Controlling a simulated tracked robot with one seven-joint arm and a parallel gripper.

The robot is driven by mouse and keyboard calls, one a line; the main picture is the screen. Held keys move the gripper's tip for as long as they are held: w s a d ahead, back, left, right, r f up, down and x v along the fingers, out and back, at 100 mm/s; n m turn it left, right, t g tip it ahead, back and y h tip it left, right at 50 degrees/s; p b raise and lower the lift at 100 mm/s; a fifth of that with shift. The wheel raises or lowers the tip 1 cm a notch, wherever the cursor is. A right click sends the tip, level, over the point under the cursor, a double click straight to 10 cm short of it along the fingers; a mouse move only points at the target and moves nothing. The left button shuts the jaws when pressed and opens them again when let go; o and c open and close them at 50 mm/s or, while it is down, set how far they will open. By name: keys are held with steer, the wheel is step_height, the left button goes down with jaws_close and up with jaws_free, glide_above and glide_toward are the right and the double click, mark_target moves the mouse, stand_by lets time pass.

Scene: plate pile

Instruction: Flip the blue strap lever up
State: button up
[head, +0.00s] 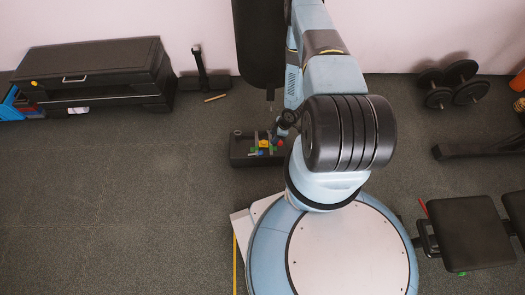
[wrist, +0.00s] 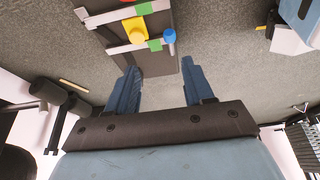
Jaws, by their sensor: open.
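A dark board or box (wrist: 158,62) with pale straps shows at the top of the wrist view. A small rounded blue piece (wrist: 169,35), which looks like the blue strap lever, sits at the right end of the lower strap. Whether it is up or down is unclear. My gripper (wrist: 160,65) is open, with nothing between its fingers. The blue piece appears just beyond the gap between the fingertips, apart from them. In the head view the dark box (head: 241,158) lies on the floor, and my arm's end is above its right side, partly covering it.
A yellow block (wrist: 135,30) and green pieces (wrist: 155,44) sit on or beside the straps near the blue piece. A punching bag (head: 260,40) hangs behind the box. A black bench (head: 100,60) stands at the left. Floor left of the box is clear.

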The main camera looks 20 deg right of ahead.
steer(key=s+f, duration=0.1)
steer(key=f, duration=0.1)
glide_toward(264, 155)
steer(key=a+f, duration=0.1)
steer(key=w+a+f, duration=0.1)
steer(key=f, duration=0.1)
steer(key=a+f, duration=0.1)
steer(key=f, duration=0.1)
steer(key=shift+w+a+f, duration=0.25)
steer(key=shift+a, duration=0.1)
jaws_close()
stand_by(0.5)
steer(key=shift+d, duration=0.1)
